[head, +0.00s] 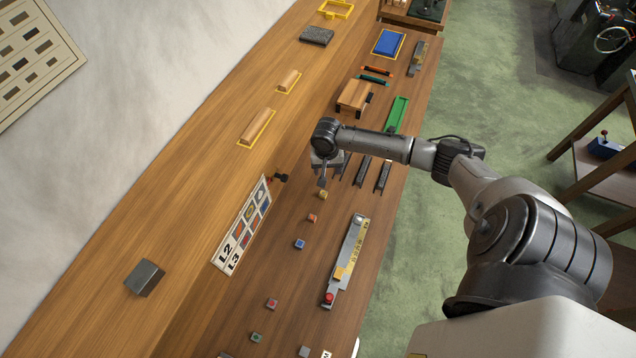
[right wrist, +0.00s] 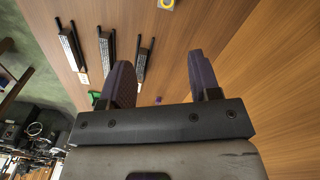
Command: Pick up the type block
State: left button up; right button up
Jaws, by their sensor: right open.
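Several small type blocks lie on the wooden bench. A yellow block (head: 322,195) is closest to my right gripper, followed by a red block (head: 312,217), a blue block (head: 300,244), a pink block (head: 271,304) and a green block (head: 256,337). My right gripper (head: 322,181) is over the bench by the yellow block, open and empty; its height above the bench is hard to tell. In the right wrist view its two fingers (right wrist: 160,78) are spread apart, and a yellow block with a round mark (right wrist: 167,4) shows at the top edge, beyond the fingers. My left gripper is out of view.
A card with L2 and L3 (head: 243,226) stands left of the blocks. A grey and yellow composing tool (head: 346,262) lies to the right. Dark slotted rails (head: 383,176) lie right of the gripper. A grey block (head: 145,278) sits at lower left.

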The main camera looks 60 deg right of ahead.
aim_at(323, 193)
jog(key=f+m, duration=0.1)
jog(key=f, duration=0.3)
jog(key=a+f+m, duration=0.1)
jog(key=f+m, duration=0.1)
jog(key=f, duration=0.3)
jog(key=f+m, duration=0.2)
jog(key=f, duration=0.3)
jog(key=shift+a, duration=0.25)
jog(key=shift+c, duration=0.3)
jog(key=c, duration=1)
jog(key=shift+r, duration=0.15)
